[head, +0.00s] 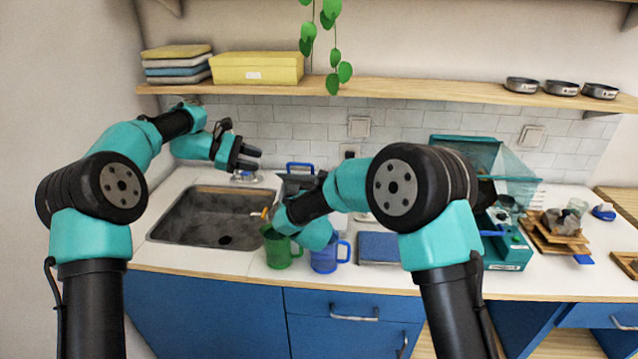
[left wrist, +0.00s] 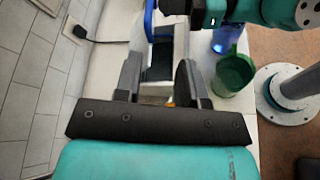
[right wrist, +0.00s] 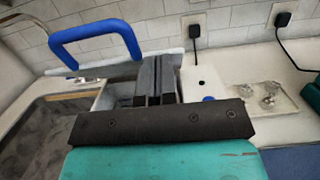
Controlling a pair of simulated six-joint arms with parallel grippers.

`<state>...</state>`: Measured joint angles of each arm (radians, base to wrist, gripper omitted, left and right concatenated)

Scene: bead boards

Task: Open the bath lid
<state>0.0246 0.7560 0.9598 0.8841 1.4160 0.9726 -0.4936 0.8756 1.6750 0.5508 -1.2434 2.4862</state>
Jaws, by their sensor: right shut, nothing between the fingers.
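The bath lid (right wrist: 112,71) is a grey plate with a blue arched handle (right wrist: 95,36); it lies ahead and left of my right gripper (right wrist: 157,62). In the head view the lid's handle (head: 300,166) shows behind my right arm, which hides much of the bath. My right gripper is shut and empty, its fingertips at the lid's edge; I cannot tell whether they touch it. A pale bath wall (right wrist: 106,98) shows below the lid. My left gripper (left wrist: 157,72) is open and empty, above the counter behind the sink, with the bath beyond its fingers.
The sink (head: 180,240) is left of the bath. A green mug (head: 283,254) and a blue mug (head: 325,262) stand at the counter's front, near my right arm. A blue pad (head: 379,248) lies right of them.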

